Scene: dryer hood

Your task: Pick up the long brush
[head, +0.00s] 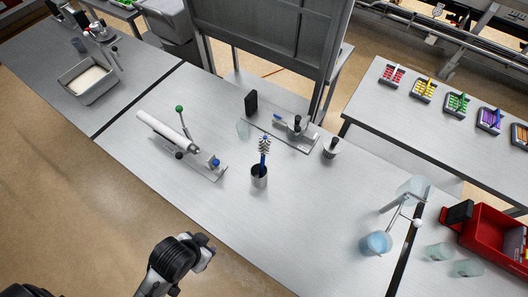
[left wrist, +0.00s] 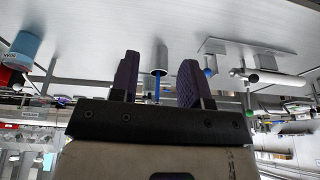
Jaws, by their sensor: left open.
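The long brush (head: 263,157) has a blue handle and a pale, dark-flecked bristle head. It stands almost upright, bristles up, in a small dark grey cup (head: 259,178) near the middle of the table. In the left wrist view, which looks upside down, the cup (left wrist: 160,58) and the blue brush (left wrist: 157,88) show between the fingers of my left gripper (left wrist: 158,80). That gripper is open and empty, with the brush some distance beyond it. In the head view my left arm is at the bottom left; its fingers cannot be made out there. My right gripper is not in view.
Left of the cup is a fixture with a white cylinder (head: 166,132) and green-knobbed lever. Behind are a metal plate device (head: 291,128), a clear glass (head: 243,128) and a black block (head: 251,103). A blue-filled beaker (head: 377,243) is right. The table front is clear.

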